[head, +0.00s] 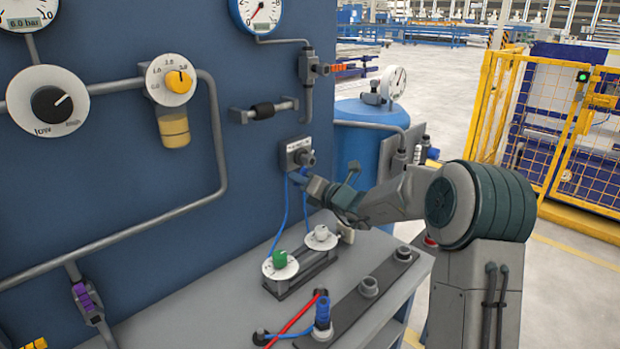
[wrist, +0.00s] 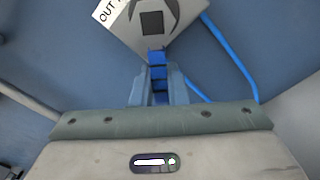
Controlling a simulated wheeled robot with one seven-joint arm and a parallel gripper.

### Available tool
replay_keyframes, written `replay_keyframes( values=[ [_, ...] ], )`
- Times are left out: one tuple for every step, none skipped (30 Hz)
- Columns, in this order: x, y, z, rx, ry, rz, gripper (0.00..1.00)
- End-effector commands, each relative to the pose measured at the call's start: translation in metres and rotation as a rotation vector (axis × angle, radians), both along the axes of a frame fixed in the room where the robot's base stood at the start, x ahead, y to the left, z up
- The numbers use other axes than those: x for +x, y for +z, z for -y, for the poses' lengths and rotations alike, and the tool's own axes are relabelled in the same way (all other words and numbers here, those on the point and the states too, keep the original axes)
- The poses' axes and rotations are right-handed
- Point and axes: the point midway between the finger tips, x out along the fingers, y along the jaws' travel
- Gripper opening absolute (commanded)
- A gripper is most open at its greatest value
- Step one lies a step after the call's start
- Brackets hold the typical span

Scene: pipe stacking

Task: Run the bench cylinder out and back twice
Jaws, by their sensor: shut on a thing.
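My gripper (head: 302,179) is shut on a blue hose plug (wrist: 157,70) just below the grey outlet box (head: 297,153) on the blue panel. The wrist view shows the box's label reading "OUT", partly cut off. The plug's upper end meets the box's lower edge there; I cannot tell whether it is seated. Blue hose (head: 274,240) runs down from there toward a bench block with a green knob (head: 280,259) and a white knob (head: 321,233). A dark bar (head: 345,305) with several fittings lies on the bench; I cannot tell if it is the cylinder.
A blue plug (head: 322,311) stands upright on the bar's near fitting, with a red hose (head: 292,326) beside it. The panel carries gauges, a black knob (head: 49,104) and a regulator with a yellow knob (head: 179,82). A blue tank (head: 362,147) stands behind the bench.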

Motion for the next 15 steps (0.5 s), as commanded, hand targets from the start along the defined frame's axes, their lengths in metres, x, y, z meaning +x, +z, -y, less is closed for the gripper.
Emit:
replay_keyframes(
  values=[
    [0.0003,0.0013,-0.0005,0.006,0.000,-0.001,0.00],
    [0.0002,0.0013,-0.0006,0.006,0.000,-0.001,0.00],
    [0.0003,0.0013,-0.0006,0.006,0.000,-0.001,0.00],
    [0.0003,0.0013,-0.0006,0.006,0.000,-0.001,0.00],
    [0.0002,0.0014,-0.0007,0.006,0.000,-0.001,0.00],
    [0.0002,0.0015,-0.0006,0.006,0.000,-0.001,0.00],
    [0.0002,0.0015,-0.0006,0.007,0.000,0.000,0.00],
    [0.0002,0.0015,-0.0006,0.007,0.000,0.000,0.00],
    [0.0002,0.0015,-0.0007,0.007,0.000,0.000,0.16],
    [0.0002,0.0016,-0.0006,0.007,0.000,0.000,0.25],
    [0.0002,0.0015,-0.0006,0.007,0.000,0.000,0.33],
    [0.0001,0.0014,-0.0004,0.006,0.000,-0.001,0.35],
    [0.0002,0.0013,-0.0003,0.005,0.000,0.000,0.35],
    [0.0002,0.0013,-0.0001,0.005,0.000,0.000,0.35],
    [0.0002,0.0011,0.0002,0.005,-0.001,0.000,0.35]
  ],
)
